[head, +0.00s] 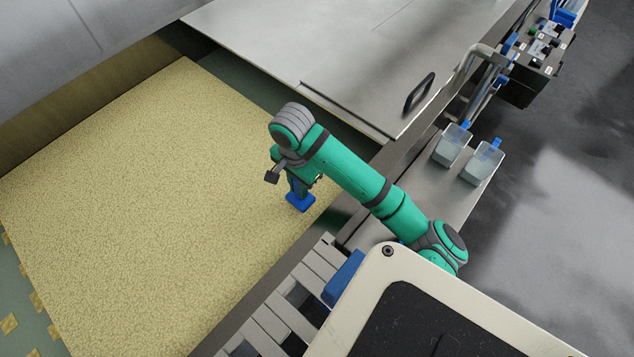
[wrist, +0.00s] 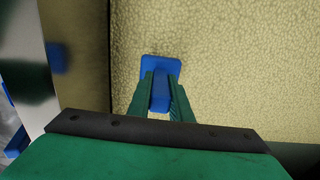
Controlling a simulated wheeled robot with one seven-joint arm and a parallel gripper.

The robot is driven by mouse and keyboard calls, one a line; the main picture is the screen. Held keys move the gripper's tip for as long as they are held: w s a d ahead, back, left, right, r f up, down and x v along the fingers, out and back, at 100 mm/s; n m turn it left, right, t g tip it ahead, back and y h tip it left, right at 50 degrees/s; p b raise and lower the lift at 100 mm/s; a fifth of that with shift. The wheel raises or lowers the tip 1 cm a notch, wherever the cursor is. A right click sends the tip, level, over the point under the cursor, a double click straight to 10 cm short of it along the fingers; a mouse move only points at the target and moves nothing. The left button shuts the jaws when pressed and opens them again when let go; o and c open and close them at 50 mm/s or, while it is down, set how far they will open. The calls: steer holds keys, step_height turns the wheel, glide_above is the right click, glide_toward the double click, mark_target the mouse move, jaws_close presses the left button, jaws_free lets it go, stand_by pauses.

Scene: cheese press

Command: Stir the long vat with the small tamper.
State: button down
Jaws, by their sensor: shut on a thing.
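The long vat holds a broad, pale yellow, grainy mass (head: 150,200), which also fills much of the wrist view (wrist: 240,70). Its steel near rim (head: 265,305) runs diagonally up to the right. My gripper (head: 298,186) is over the mass, close inside that rim. It is shut on the small tamper (head: 300,203), a blue tool with a flat square foot pointing down. In the wrist view the tamper (wrist: 161,68) sits between the two green fingers. Its foot is at or just above the mass; I cannot tell whether it touches.
A steel cover (head: 350,50) with a black handle (head: 419,93) lies over the vat's far right part. A slatted rack (head: 290,300) is at the near side. A control box (head: 540,60) stands top right.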

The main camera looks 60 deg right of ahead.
steer(key=shift+r, duration=2)
